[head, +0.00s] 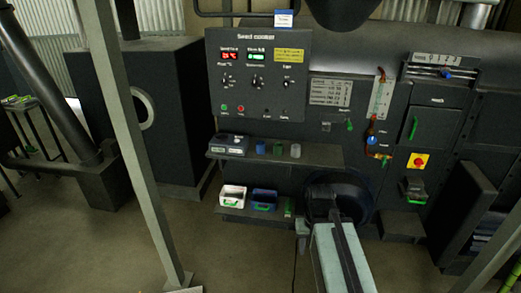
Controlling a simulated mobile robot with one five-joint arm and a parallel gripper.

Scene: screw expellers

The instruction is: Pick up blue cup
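The blue cup (261,147) stands upright on the upper shelf below the control panel. It is small in the head view. A green cup (278,148) and a pale grey cup (295,151) stand in a row to its right. My arm reaches up from the bottom right of the view, and its dark end, my gripper (321,197), is in front of the machine. It is below and to the right of the blue cup, clearly apart from it. The fingers blend into the dark background, so I cannot tell whether they are open or shut.
A dark device (229,144) sits at the left of the upper shelf (322,156). A white bin (233,195) and a blue bin (264,198) stand on the lower shelf. A pale post (131,130) rises at the left. Floor (215,250) in front is clear.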

